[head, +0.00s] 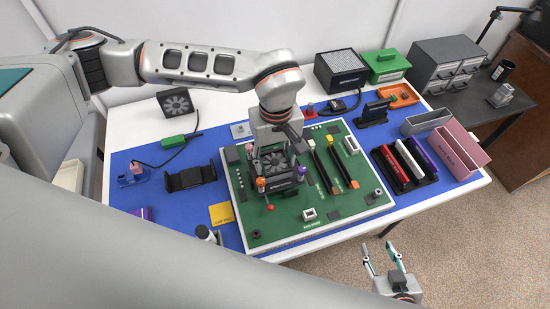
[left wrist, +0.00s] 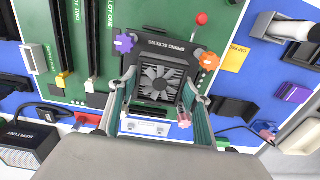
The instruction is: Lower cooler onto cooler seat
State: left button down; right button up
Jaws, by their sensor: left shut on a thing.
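The cooler (head: 272,166) is a dark square block with a fan, over the green board (head: 340,215). Its fan also shows in the left wrist view (left wrist: 160,80), with purple, orange and pink knobs at the corners. My left gripper (head: 277,152) points down and is shut on the cooler, one finger on either side. The cooler seat is hidden beneath the cooler, so I cannot tell whether the two touch. A red-tipped lever (left wrist: 202,19) sticks out beside the cooler. My right gripper (head: 379,248) is open and empty, off the table's front edge.
Two slots with memory-stick-like bars (head: 335,165) lie right of the cooler. A rack of coloured sticks (head: 408,162), a pink box (head: 462,152) and an orange tray (head: 398,96) stand further right. A black bracket (head: 190,178) and yellow note (head: 221,213) lie left of the board.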

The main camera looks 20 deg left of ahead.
pick_arm(q)
jog(key=shift+f, duration=0.45)
jog(key=c, duration=1)
grip_release()
jog(key=shift+o, duration=0.2)
jog(key=shift+r+p, duration=1.2)
jog(key=shift+r, duration=1.3)
